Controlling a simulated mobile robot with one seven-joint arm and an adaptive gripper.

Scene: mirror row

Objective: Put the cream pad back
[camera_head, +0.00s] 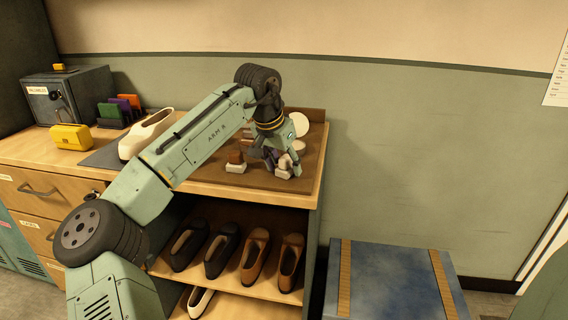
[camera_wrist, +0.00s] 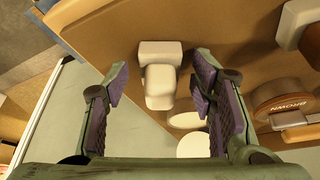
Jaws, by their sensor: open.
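A cream pad (camera_wrist: 160,77), a pale block with a wider end, lies on the brown board on the counter. In the wrist view it sits between the spread fingers of my gripper (camera_wrist: 159,88), with a gap on both sides. In the head view my gripper (camera_head: 277,158) points down at the counter's right end, and a pale block that looks like the same pad (camera_head: 284,169) shows just below it. My gripper is open and empty. Its fingers partly hide the things behind them in the head view.
A brown-and-cream block (camera_head: 235,162) stands left of my gripper. A round tin marked BROWN (camera_wrist: 285,103) and pale discs (camera_wrist: 188,120) lie nearby. A pale shoe (camera_head: 147,133) stands on a dark mat. Shoes fill the shelf below. The counter ends just right of the board (camera_head: 303,184).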

